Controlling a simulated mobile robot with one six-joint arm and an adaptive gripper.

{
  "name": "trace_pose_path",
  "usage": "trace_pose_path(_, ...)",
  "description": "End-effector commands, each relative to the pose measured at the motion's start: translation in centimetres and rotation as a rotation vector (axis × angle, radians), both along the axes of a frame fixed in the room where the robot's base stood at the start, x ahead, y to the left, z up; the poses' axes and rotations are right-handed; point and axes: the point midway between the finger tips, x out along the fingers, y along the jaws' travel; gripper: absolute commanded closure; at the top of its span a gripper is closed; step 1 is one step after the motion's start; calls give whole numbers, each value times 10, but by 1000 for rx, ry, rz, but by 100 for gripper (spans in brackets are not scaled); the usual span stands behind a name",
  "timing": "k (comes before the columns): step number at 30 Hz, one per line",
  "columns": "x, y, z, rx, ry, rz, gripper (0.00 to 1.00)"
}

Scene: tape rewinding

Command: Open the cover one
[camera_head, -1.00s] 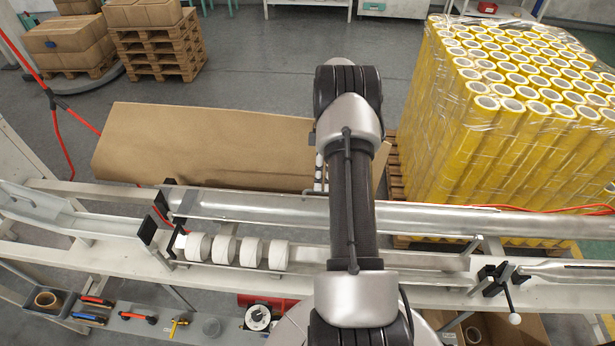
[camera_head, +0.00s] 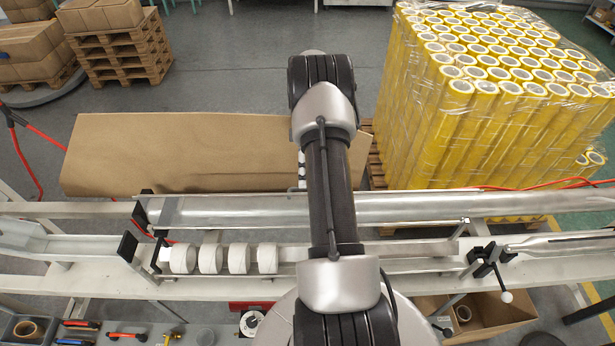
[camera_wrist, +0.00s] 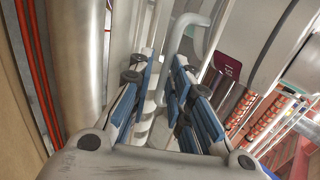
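A long metal half-tube, possibly the cover (camera_head: 240,209), runs along the back of the white machine frame in the head view. I cannot tell for sure which part is cover one. Several white rolls (camera_head: 210,259) sit in a row in front of it. My gripper is hidden behind my arm in the head view. In the wrist view my gripper (camera_wrist: 166,66) is open, with blue pads on both fingers. A bent grey bar like a handle (camera_wrist: 186,42) shows between and beyond the fingers. I cannot tell whether they touch it.
A large brown box (camera_head: 170,150) stands behind the machine. A wrapped stack of yellow tubes (camera_head: 440,120) is at the back right. A lever with a white knob (camera_head: 506,296) sticks out at the machine's right. A metal cylinder (camera_wrist: 75,50) stands left of my gripper.

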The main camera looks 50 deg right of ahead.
Motion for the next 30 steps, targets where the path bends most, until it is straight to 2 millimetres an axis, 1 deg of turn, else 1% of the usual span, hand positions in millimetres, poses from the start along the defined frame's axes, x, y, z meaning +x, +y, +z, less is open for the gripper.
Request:
trace_pose_path(1, -7, 7, -21, 19, 17, 1, 86)
trace_pose_path(8, -7, 7, -21, 18, 17, 1, 71)
trace_pose_path(13, -5, 5, -18, 14, 14, 1, 70)
trace_pose_path(17, 0, -2, -8, 12, 12, 1, 70)
trace_pose_path(24, 14, -19, 24, 16, 14, 0, 70)
trace_pose_path(30, 20, -27, 38, 20, 17, 1, 70)
